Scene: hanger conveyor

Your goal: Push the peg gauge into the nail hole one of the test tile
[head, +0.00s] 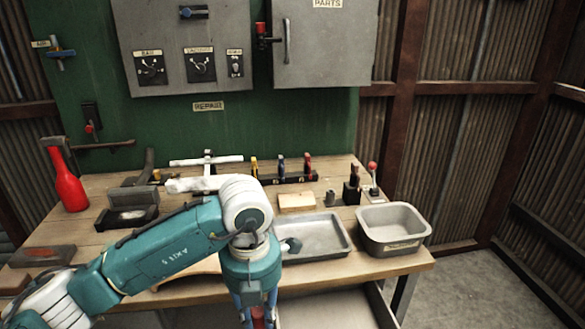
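My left arm comes in from the left, and its gripper (257,316) points straight down at the front edge of the workbench, cut off by the bottom of the picture. Something red (258,314) shows between its fingers; I cannot tell whether they grip it. I cannot make out the peg gauge or the test tile with certainty. A flat tan block (297,201) lies behind the grey tray, with a small dark grey cylinder (330,198) beside it. My arm hides the middle front of the bench. My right gripper is out of view.
A shallow grey tray (345,238) and a deeper grey bin (420,232) occupy the bench's right side. A red bottle (67,182) stands at left, near a dark box (125,220). Several coloured-handled tools stand in a rack (290,180). An open drawer (325,310) juts out below.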

